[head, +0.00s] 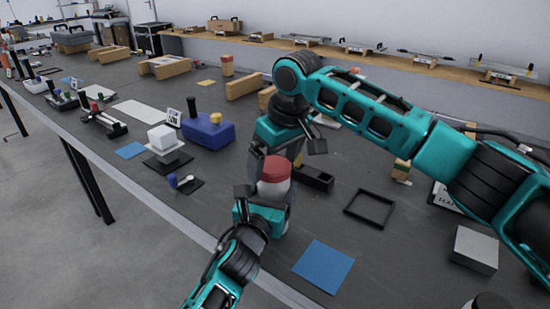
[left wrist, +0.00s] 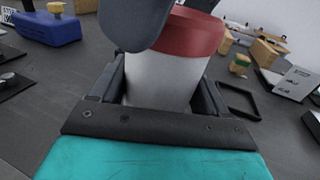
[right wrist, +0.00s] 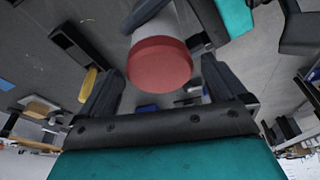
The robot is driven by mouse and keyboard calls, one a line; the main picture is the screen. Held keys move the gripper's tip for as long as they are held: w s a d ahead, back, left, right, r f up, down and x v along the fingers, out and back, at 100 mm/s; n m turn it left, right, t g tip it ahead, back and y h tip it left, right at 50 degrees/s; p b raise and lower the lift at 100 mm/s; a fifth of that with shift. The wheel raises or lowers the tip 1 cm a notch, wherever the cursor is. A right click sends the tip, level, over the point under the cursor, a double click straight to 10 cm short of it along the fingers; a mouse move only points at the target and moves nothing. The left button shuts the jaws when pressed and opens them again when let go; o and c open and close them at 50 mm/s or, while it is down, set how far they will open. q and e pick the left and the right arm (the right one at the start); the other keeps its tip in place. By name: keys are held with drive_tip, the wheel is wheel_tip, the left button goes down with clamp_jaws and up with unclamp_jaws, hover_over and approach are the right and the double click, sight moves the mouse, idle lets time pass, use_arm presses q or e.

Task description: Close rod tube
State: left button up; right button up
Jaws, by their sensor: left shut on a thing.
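A whitish tube (head: 277,194) with a red cap (head: 275,171) on top stands upright above the dark table's front part. My left gripper (head: 263,205) is shut on the tube's body from the front; the left wrist view shows the tube (left wrist: 160,80) between its fingers. My right gripper (head: 273,163) reaches down from above, its fingers on either side of the red cap. In the right wrist view the cap (right wrist: 160,65) lies between the spread fingers, with small gaps beside it. The fingers partly hide the cap in the left wrist view. I cannot tell whether the cap is fully seated.
A blue mat (head: 323,266) lies to the right on the table, near a black square frame (head: 370,207) and a grey block (head: 474,249). A blue box (head: 208,133) stands to the left. An open black tray (head: 316,179) lies behind the tube.

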drive_tip(key=shift+r, duration=0.1)
drive_tip(key=v, duration=1.2)
use_arm(q)
drive_tip(key=o, duration=1.5)
drive_tip(key=p+v, duration=0.1)
drive_tip(key=v, duration=1.2)
use_arm(e)
drive_tip(key=shift+r, duration=0.45)
